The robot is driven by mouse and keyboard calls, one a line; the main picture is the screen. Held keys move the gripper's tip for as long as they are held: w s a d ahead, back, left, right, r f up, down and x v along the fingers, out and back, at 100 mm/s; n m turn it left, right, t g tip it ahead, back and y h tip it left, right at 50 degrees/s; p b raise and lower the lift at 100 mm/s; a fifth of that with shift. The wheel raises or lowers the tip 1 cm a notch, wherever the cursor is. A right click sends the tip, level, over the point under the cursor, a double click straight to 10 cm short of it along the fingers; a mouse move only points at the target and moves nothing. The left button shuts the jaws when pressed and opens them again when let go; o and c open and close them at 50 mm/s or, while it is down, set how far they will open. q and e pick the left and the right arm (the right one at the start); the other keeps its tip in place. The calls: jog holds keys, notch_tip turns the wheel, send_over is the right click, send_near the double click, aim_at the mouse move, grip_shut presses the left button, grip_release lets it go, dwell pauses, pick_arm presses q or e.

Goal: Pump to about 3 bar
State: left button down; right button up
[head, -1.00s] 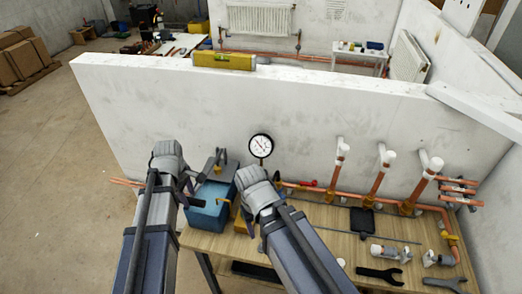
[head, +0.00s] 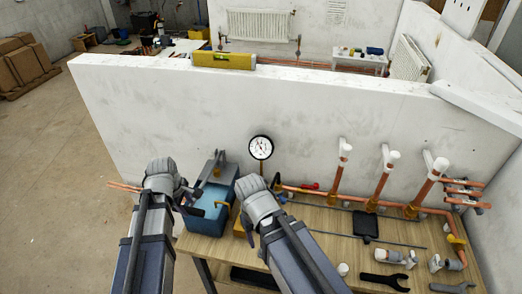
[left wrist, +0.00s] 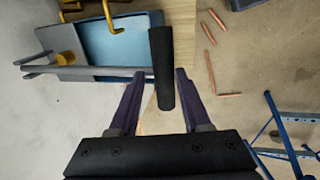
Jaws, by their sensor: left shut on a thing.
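The blue test pump (head: 210,207) stands on the left end of the bench. Its grey lever (left wrist: 95,71) runs to a black grip (left wrist: 163,65) between the fingers of my left gripper (left wrist: 160,75). The left gripper also shows beside the pump in the head view (head: 188,200) and is shut on the grip. A round white pressure gauge (head: 261,147) stands upright behind the bench. Its black needle points roughly upward, but its figures are too small to read.
Copper pipework (head: 325,198) with white-capped risers runs along the wall to the right. A black wrench (head: 384,282), fittings and a dark flat tool (head: 365,226) lie on the bench. A yellow level (head: 224,61) rests on the wall top. The floor at left is open.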

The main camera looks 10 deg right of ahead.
pick_arm(q)
jog(key=shift+w+f+t+b, duration=0.15)
jog(key=shift+f+t+b, duration=0.35)
jog(key=shift+f+b, duration=0.85)
jog(key=shift+g, duration=0.6)
jog(key=r+p, duration=0.2)
jog(key=w+r+p, duration=0.1)
jog(key=r+p, duration=0.1)
jog(key=p, duration=0.1)
jog(key=shift+d+r, duration=0.2)
jog(key=shift+r, duration=0.1)
jog(key=shift+r+p, duration=0.3)
jog(key=shift+p, duration=0.2)
jog(key=shift+s, duration=0.1)
jog(key=shift+g, duration=0.3)
jog(key=shift+g+y, duration=0.3)
jog(key=shift+g, duration=0.4)
jog(key=r+p, duration=0.1)
jog(key=w+r+p, duration=0.1)
jog(key=r+p, duration=0.2)
jog(key=p, duration=0.1)
jog(key=shift+w+d+r, duration=0.25)
jog(key=shift+d+r, duration=0.05)
